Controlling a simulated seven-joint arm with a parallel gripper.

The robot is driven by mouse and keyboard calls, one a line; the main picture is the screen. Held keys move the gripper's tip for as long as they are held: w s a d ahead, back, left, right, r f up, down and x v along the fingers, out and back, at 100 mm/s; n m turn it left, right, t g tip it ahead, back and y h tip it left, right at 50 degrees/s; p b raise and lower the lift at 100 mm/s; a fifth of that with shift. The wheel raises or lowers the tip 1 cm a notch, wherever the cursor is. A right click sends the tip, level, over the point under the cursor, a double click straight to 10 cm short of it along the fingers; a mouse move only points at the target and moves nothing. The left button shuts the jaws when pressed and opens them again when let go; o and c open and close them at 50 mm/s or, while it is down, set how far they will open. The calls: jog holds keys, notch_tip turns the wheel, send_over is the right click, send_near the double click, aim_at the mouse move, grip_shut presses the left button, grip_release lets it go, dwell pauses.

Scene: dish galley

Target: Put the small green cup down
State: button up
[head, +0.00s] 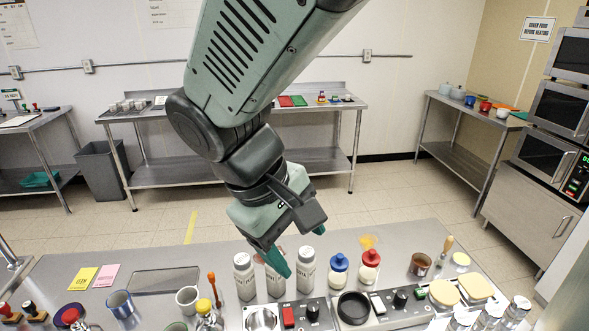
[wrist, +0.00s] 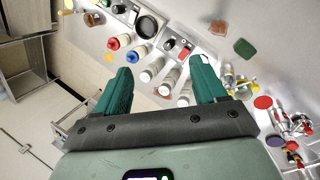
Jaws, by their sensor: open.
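My gripper (head: 300,252) is open above the counter, pointing down over a row of white lidded bottles (head: 306,272). In the wrist view its two green fingers (wrist: 166,78) are spread wide, with nothing held between them; the bottles (wrist: 168,78) show in the gap, below the fingers. I cannot make out a small green cup in either view. One finger covers part of the middle bottle in the head view.
The steel counter (head: 60,262) is crowded near the gripper. A blue-topped bottle (head: 339,270) and a red-topped bottle (head: 370,266) stand right of the white ones. A white mug (head: 187,299) stands left. A dark tray (head: 160,281) lies farther left.

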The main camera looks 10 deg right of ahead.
jog(key=s+d+r+m+t+y, duration=0.4)
jog(key=s+d+r+m, duration=0.1)
jog(key=r, duration=0.4)
jog(key=shift+s+d+m+t, duration=0.3)
jog(key=shift+s+m, duration=0.5)
jog(key=shift+m, duration=0.3)
